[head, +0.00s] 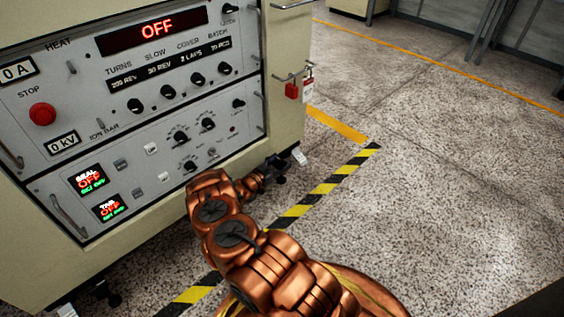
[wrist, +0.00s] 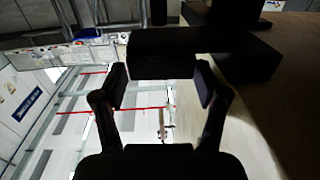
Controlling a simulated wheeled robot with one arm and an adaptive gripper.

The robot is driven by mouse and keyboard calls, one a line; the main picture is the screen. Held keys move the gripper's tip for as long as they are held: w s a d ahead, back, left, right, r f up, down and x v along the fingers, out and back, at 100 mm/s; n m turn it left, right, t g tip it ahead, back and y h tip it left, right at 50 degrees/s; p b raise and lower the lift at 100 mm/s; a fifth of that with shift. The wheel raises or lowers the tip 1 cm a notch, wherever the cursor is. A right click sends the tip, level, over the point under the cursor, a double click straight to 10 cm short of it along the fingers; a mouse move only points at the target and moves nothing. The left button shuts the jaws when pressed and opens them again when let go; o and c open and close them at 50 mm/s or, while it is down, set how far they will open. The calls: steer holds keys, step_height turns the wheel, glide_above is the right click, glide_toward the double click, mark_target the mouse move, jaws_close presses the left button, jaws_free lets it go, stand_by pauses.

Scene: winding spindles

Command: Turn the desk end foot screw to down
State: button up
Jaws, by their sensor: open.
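In the head view my copper arm reaches down to the lower right corner of the beige cabinet. My gripper (head: 274,171) is small and dark there, beside a white tag (head: 299,156) at the cabinet's foot. The foot screw itself is hidden or cannot be told apart from the gripper there. In the wrist view my gripper (wrist: 162,82) is open, with its two dark fingers spread. A dark block (wrist: 165,55) shows between and beyond the fingertips; whether they touch it is unclear. Another dark foot (head: 106,294) shows under the cabinet at the lower left.
The beige cabinet (head: 145,245) stands at the left with a grey control panel (head: 120,135) and protruding handles. A red padlock (head: 292,91) hangs on its right side. Yellow-black floor tape (head: 330,184) runs beside it. Speckled floor (head: 450,180) at the right is clear.

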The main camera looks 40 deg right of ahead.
steer(key=a, duration=0.7)
